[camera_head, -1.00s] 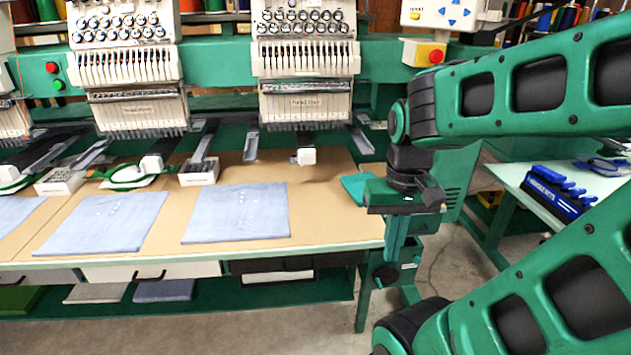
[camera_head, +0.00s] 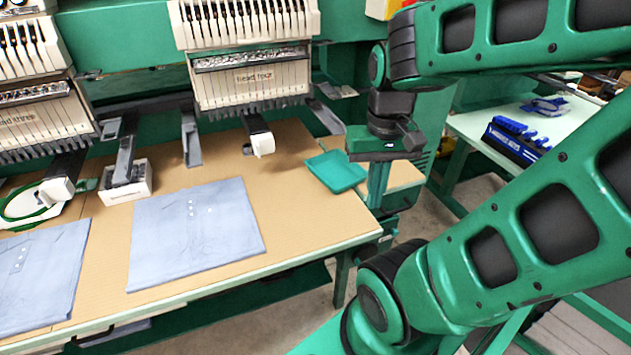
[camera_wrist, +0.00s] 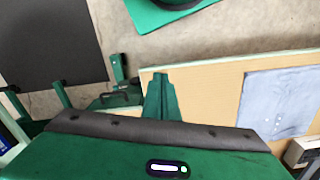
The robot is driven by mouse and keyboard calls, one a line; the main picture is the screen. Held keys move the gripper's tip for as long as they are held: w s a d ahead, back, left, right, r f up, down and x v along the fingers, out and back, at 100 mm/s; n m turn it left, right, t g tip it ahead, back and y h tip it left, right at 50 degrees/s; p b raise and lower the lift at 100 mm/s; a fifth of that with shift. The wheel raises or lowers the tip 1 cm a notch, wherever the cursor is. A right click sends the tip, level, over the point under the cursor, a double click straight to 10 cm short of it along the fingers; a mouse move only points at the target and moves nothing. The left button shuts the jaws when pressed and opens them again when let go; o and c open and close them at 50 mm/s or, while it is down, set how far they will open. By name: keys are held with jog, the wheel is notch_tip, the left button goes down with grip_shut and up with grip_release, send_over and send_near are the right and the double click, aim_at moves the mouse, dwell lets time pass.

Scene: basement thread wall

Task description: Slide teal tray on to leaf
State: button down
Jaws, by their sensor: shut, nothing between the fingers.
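The teal tray (camera_head: 336,171) is a shallow rectangular dish lying flat on the tan worktable (camera_head: 290,205) near its right end. The leaf (camera_head: 407,174) appears as a small tan panel at the table's right end, partly hidden behind my gripper. My gripper (camera_head: 377,190) points down just right of the tray, over the boundary between table and leaf. Its fingers are shut and empty; whether they touch the tray or leaf cannot be told. The shut fingers also show in the wrist view (camera_wrist: 160,92), where the tray cannot be made out.
A folded blue shirt (camera_head: 195,232) lies left of the tray, with another further left. A white box (camera_head: 126,184) stands behind them. Embroidery head four (camera_head: 254,80) overhangs the back of the table. A side table (camera_head: 500,128) with a blue rack stands at right.

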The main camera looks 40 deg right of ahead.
jog(key=w+n+g+h, duration=0.3)
jog(key=w+n+h, duration=0.1)
jog(key=w+n, duration=0.8)
jog(key=w+a+f+n+h, duration=0.3)
jog(key=w+a+n+h, duration=0.1)
jog(key=w+a+n, duration=0.5)
send_near(330, 189)
jog(key=f, duration=0.1)
jog(key=a+f, duration=0.1)
jog(key=f, duration=0.1)
jog(key=shift+a+m, duration=0.1)
jog(key=shift+m, duration=0.2)
jog(key=d, duration=0.2)
jog(key=s+d, duration=0.1)
jog(key=shift+s+f, duration=0.1)
jog(key=shift+f, duration=0.2)
jog(key=shift+d, duration=0.35)
jog(key=shift+s+d, duration=0.15)
jog(key=shift+d, duration=0.05)
